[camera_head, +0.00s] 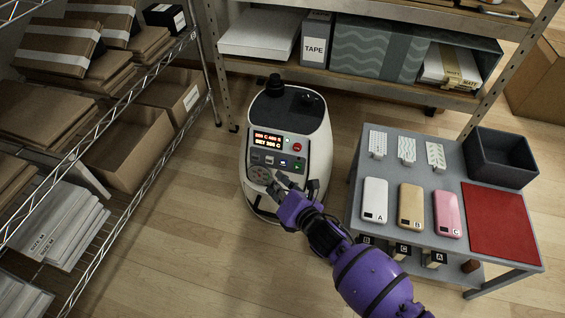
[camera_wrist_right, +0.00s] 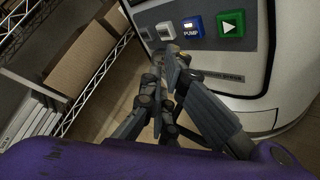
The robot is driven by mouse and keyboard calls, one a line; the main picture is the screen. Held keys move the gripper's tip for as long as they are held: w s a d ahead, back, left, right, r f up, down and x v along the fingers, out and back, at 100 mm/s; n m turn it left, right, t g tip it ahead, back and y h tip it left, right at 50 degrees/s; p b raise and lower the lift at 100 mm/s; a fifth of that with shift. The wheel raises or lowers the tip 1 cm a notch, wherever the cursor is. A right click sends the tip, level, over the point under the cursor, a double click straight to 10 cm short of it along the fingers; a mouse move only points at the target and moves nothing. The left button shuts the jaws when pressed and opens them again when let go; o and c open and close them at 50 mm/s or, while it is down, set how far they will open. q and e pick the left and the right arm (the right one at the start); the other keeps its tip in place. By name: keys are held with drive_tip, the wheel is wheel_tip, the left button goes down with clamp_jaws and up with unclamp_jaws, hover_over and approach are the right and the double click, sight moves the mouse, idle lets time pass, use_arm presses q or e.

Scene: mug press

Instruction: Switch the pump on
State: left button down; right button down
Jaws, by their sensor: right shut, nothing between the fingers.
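The white machine (camera_head: 317,135) stands on the floor with a red-lettered display (camera_head: 268,140) on its front panel. My right gripper (camera_head: 278,183) is shut and empty in front of the panel, below the blue button. In the wrist view its fingertips (camera_wrist_right: 174,52) appear just below the button row; I cannot tell whether they touch the panel. My left gripper is not in view.
A red button (camera_head: 297,147) is higher on the panel. A grey table (camera_head: 395,238) with phones, a dark bin (camera_head: 500,158) and a red mat (camera_head: 500,222) stands close on the right. Shelves flank the left and back. Floor left of the machine is clear.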

drive_tip(key=shift+s+a+r+p, duration=0.25)
drive_tip(key=shift+s+p, duration=0.1)
drive_tip(key=shift+s, duration=0.35)
drive_tip(key=shift+s+a+r+p, duration=0.2)
drive_tip(key=shift+s+p, duration=0.15)
drive_tip(key=shift+s, duration=0.4)
drive_tip(key=shift+s+a+r+p, duration=0.15)
drive_tip(key=shift+s+a+p, duration=0.15)
drive_tip(key=shift+s, duration=0.4)
